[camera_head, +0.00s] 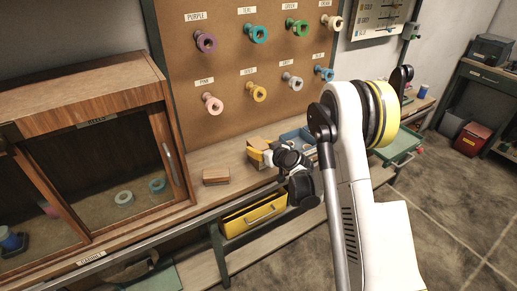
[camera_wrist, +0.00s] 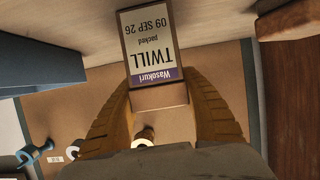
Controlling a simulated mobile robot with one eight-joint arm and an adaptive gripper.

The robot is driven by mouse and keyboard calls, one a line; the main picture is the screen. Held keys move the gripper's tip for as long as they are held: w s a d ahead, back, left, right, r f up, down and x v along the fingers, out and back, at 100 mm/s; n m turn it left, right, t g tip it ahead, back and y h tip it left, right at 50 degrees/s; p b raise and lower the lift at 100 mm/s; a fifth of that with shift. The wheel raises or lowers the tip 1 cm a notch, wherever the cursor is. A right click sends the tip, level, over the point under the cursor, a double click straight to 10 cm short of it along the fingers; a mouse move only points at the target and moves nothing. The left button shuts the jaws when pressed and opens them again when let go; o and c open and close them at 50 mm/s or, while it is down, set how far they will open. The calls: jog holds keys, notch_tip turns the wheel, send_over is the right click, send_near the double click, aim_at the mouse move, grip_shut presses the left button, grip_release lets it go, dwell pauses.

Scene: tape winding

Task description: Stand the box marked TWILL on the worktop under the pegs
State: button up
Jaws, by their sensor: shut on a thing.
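The box marked TWILL (camera_wrist: 160,97) is tan with a white and purple label facing the camera in the wrist view. My gripper (camera_wrist: 160,92) has its yellow-orange fingers shut on it, one on each side. In the head view my gripper (camera_head: 263,155) is over the worktop (camera_head: 232,158), below the pegs, and the tan box (camera_head: 259,142) is partly hidden by it. I cannot tell whether the box touches the worktop. The pegs hold coloured spools, such as the yellow one (camera_head: 257,93) and the pink one (camera_head: 212,104).
A brown block (camera_head: 216,177) lies on the worktop left of my gripper. A blue bin (camera_head: 298,139) stands close on the right. A wooden cabinet (camera_head: 90,95) with tape rolls fills the left. A yellow drawer (camera_head: 250,220) hangs below the worktop edge.

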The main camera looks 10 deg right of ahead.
jog(key=o, duration=1.2)
jog(key=shift+r+p, duration=0.2)
jog(key=shift+p, duration=0.1)
jog(key=p+v, duration=0.1)
jog(key=v, duration=1.1)
jog(key=s+a+r+m+g+h, duration=0.1)
jog(key=s+a+r+g, duration=0.35)
jog(key=s+r, duration=0.85)
jog(key=s+m+h, duration=0.1)
jog(key=s, duration=0.5)
jog(key=s+r+g+h, duration=0.1)
jog(key=s, duration=0.5)
jog(key=s+d+m+h, duration=0.1)
jog(key=s, duration=0.5)
jog(key=shift+s+d+r+m+g, duration=0.15)
jog(key=shift+s+r+m+g, duration=0.05)
jog(key=shift+m+g, duration=0.1)
